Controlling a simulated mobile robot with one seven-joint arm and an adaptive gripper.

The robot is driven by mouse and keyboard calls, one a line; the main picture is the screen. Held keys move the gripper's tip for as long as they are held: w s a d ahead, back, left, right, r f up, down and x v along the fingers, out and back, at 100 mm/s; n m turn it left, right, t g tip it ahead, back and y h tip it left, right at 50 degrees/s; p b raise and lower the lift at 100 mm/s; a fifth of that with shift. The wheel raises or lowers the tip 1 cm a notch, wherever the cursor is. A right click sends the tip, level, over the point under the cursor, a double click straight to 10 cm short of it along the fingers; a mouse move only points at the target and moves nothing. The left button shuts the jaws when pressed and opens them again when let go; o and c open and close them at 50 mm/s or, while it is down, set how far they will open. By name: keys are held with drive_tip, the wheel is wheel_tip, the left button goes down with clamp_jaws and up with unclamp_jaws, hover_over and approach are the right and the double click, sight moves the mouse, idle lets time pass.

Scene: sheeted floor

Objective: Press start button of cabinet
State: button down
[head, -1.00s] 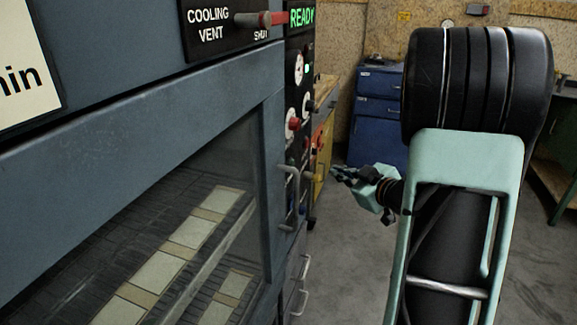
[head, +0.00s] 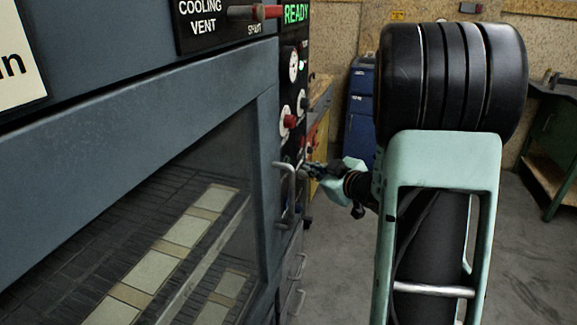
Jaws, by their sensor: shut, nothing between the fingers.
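The cabinet (head: 130,130) is dark blue-grey and fills the left of the head view, with a glass door and a narrow control panel (head: 292,80) on its right edge. The panel carries a green READY display, a round white dial and red and white knobs. I cannot tell which control is the start button. My gripper (head: 306,171) is shut and empty. It is at the lower part of the panel, close to the door handle (head: 285,190). I cannot tell whether it touches the panel, and it hides part of the controls there.
A cooling vent lever (head: 255,12) with a red end sticks out above the door. A blue drawer cabinet (head: 360,110) stands behind, and a green workbench (head: 550,130) is at the right. The grey floor (head: 335,270) between is clear.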

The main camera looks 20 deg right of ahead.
drive_tip(key=shift+w+a, duration=0.8)
drive_tip(key=shift+a, duration=0.35)
drive_tip(key=shift+a+b, duration=0.1)
drive_tip(key=shift+b, duration=0.2)
idle(0.4)
drive_tip(key=shift+w+a, duration=0.2)
drive_tip(key=shift+a, duration=0.05)
drive_tip(key=shift+w+a, duration=0.25)
drive_tip(key=shift+a, duration=0.1)
idle(0.9)
drive_tip(key=shift+s+d, duration=0.5)
drive_tip(key=shift+d, duration=0.2)
drive_tip(key=shift+s+d+p, duration=0.2)
drive_tip(key=shift+s+d, duration=0.5)
drive_tip(key=shift+d, duration=0.35)
drive_tip(key=shift+s+d+p, duration=0.2)
drive_tip(key=shift+s+d, duration=0.5)
drive_tip(key=shift+d, duration=0.3)
drive_tip(key=shift+w, duration=0.1)
